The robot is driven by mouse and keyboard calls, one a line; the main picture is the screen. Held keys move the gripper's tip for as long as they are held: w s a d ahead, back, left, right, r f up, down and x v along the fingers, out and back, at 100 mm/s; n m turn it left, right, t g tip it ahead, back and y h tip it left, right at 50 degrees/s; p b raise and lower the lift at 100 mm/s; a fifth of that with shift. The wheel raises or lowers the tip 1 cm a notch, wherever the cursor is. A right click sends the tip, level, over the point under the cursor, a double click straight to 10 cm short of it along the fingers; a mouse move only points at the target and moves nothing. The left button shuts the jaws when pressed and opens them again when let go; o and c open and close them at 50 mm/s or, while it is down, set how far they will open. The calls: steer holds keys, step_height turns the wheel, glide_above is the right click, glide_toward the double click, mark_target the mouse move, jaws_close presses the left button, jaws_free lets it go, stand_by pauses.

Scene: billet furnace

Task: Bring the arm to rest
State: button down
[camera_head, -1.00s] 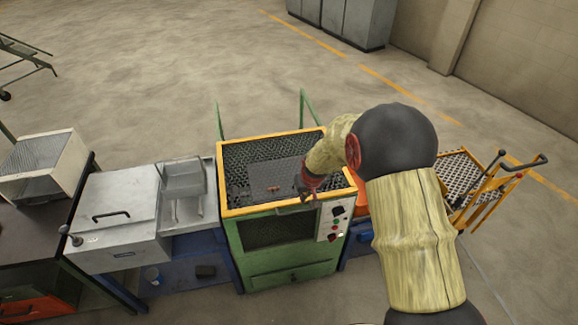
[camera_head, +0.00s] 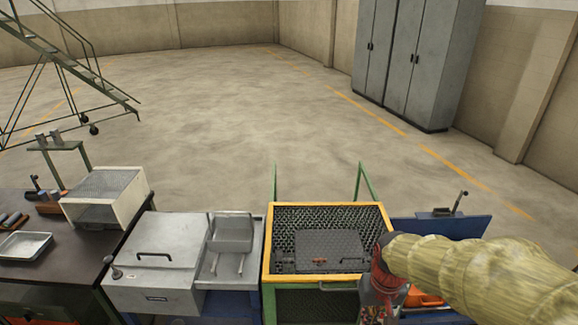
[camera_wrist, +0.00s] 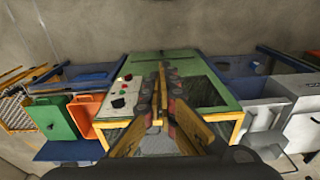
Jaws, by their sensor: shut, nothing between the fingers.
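My arm, in a pale yellow sleeve, reaches in from the right of the head view. My gripper (camera_head: 380,300) hangs at the right front of the green cart (camera_head: 312,304), which has a yellow-rimmed mesh tray on top. In the wrist view my gripper (camera_wrist: 165,80) is shut and empty, its two fingers together in front of the green cart (camera_wrist: 190,62). The fingertips are hard to make out in the head view.
A grey lidded box (camera_head: 160,250) and a dark bench (camera_head: 70,240) stand left of the cart. Orange (camera_wrist: 83,113) and green (camera_wrist: 52,116) containers stand beside it in the wrist view. Grey cabinets (camera_head: 415,60) are at the back.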

steer(key=s+r+t+b, duration=0.4)
steer(key=s+r+b, duration=0.3)
steer(key=s, duration=0.5)
steer(key=shift+a+t+b, duration=0.4)
steer(key=shift+a+b, duration=0.05)
steer(key=shift+b, duration=0.65)
